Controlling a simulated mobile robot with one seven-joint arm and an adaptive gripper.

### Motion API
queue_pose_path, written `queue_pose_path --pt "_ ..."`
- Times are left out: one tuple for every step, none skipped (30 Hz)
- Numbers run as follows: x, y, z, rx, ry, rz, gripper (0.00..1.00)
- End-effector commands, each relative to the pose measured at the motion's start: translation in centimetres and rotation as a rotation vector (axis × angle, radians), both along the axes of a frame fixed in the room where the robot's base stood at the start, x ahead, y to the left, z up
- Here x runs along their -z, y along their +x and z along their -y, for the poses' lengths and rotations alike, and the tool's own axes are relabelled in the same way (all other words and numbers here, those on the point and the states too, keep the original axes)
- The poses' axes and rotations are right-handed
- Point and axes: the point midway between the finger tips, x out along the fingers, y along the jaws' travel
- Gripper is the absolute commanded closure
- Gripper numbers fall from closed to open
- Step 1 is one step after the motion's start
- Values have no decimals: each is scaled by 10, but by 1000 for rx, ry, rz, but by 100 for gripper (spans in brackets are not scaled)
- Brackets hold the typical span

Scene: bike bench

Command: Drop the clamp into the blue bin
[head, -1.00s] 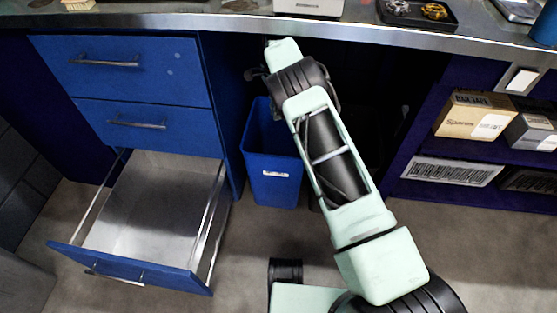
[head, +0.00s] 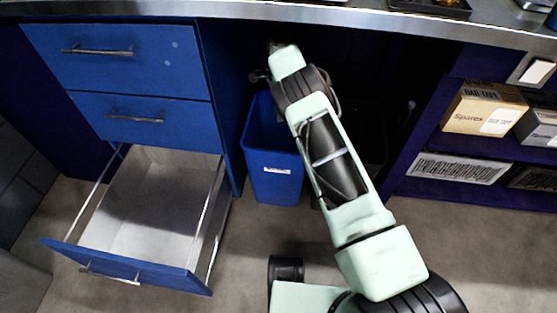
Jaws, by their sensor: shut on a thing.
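The blue bin (head: 275,177) stands on the floor under the workbench, just right of the drawer cabinet. Its label faces me, and my arm covers part of its right side and upper area. The end of my arm is above and behind the bin's upper right in the picture. My gripper is hidden behind my own wrist, so its fingers do not show. I cannot make out the clamp anywhere in the head view.
A blue drawer cabinet (head: 125,67) stands on the left, its bottom drawer (head: 148,205) pulled out and empty. The steel worktop edge (head: 300,14) runs above the bin. Shelves on the right hold a Spares box (head: 482,110) and other boxes. A dark container (head: 362,130) is right of the bin.

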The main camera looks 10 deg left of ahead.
Motion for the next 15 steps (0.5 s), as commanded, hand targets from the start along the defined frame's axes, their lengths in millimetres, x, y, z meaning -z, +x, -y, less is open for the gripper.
queue_pose_path --pt "0 0 0 0 0 1 100" --pt "0 0 0 0 0 1 100" --pt "0 0 0 0 0 1 100" --pt "0 0 0 0 0 1 100" --pt "0 0 0 0 0 1 100" --pt "0 0 0 0 0 1 87" --pt "0 0 0 0 0 1 83" --pt "0 0 0 0 0 1 80" --pt "0 0 0 0 0 1 76" --pt "0 0 0 0 0 1 72" --pt "0 0 0 0 0 1 69" --pt "0 0 0 0 0 1 67" --pt "0 0 0 0 0 1 67" --pt "0 0 0 0 0 1 67" --pt "0 0 0 0 0 1 67"
